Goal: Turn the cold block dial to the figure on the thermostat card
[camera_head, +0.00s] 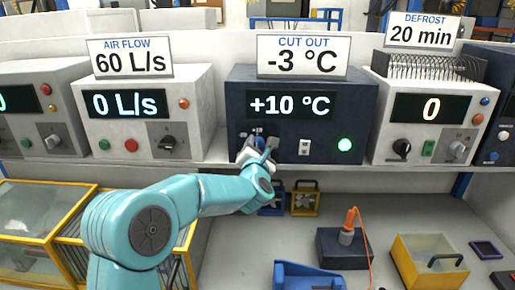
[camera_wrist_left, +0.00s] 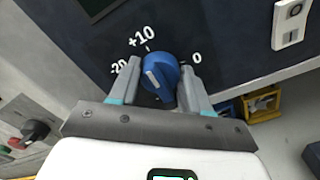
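The cold block (camera_head: 362,105) is a dark blue box whose screen (camera_head: 290,105) reads +10 °C. The thermostat card (camera_head: 302,57) on top reads CUT OUT -3 °C. In the left wrist view the blue dial (camera_wrist_left: 162,76) has a white pointer line toward the upper left, near the printed +10. Marks -20 and 0 show to its left and right. My left gripper (camera_wrist_left: 160,82) is open, with a finger on each side of the dial and small gaps showing. In the head view my left gripper (camera_head: 258,146) hides most of the dial. My right gripper is out of view.
The air flow unit (camera_head: 200,95) stands left, the defrost unit (camera_head: 378,95) right. Below are a dark block with an orange-handled tool (camera_head: 350,222) and a yellow bin (camera_head: 430,250).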

